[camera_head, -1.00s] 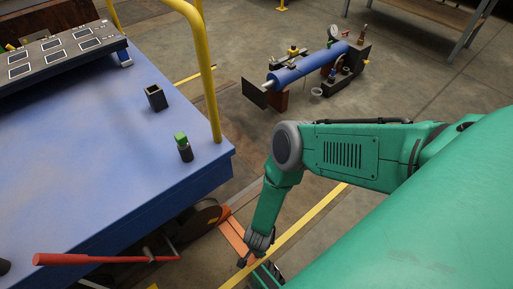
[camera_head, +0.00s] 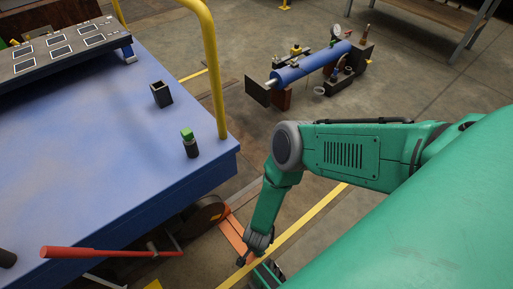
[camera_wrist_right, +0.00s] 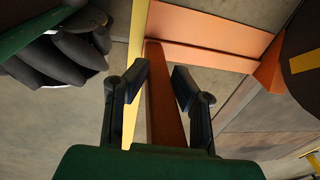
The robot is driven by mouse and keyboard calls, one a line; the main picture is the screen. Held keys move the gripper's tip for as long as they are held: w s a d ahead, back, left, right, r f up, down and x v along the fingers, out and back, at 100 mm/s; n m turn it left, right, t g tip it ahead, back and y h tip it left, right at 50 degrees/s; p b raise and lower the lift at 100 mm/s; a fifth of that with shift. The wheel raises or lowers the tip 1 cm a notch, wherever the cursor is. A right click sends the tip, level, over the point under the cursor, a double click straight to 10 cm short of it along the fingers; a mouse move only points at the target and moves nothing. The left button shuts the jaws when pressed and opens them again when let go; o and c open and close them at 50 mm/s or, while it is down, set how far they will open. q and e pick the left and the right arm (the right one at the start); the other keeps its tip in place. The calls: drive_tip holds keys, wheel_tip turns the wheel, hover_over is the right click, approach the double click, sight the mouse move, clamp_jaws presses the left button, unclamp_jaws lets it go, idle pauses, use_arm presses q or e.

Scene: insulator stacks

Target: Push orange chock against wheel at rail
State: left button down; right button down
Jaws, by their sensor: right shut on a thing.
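The orange chock (camera_head: 234,234) lies on the floor beside the blue cart. In the right wrist view it shows as a wide orange plate (camera_wrist_right: 208,38) with a long bar (camera_wrist_right: 164,98) running toward me. My right gripper (camera_head: 256,252) is low at the near end of the chock, and in the wrist view its fingers (camera_wrist_right: 160,88) are shut on the bar. The dark wheel (camera_head: 209,213) under the cart's corner is at the chock's far end, very close to it. I cannot tell if they touch. The wheel's edge also shows in the wrist view (camera_wrist_right: 304,48). My left gripper is not in view.
The blue cart (camera_head: 100,150) fills the left, with a yellow post (camera_head: 213,75) and a red lever (camera_head: 95,252). A rail (camera_wrist_right: 262,104) runs along the floor by the wheel. A blue cylinder assembly (camera_head: 312,64) stands farther back. Open floor lies between.

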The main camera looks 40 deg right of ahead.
drive_tip(key=c, duration=1.3)
unclamp_jaws()
drive_tip(key=shift+a, duration=0.1)
drive_tip(key=shift+o, duration=0.2)
use_arm(q)
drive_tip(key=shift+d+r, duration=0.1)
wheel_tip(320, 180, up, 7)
drive_tip(key=p, duration=0.7)
use_arm(e)
wheel_tip(320, 180, up, 20)
drive_tip(key=s, duration=0.1)
drive_tip(key=shift+s+a, duration=0.15)
drive_tip(key=shift+a, duration=0.15)
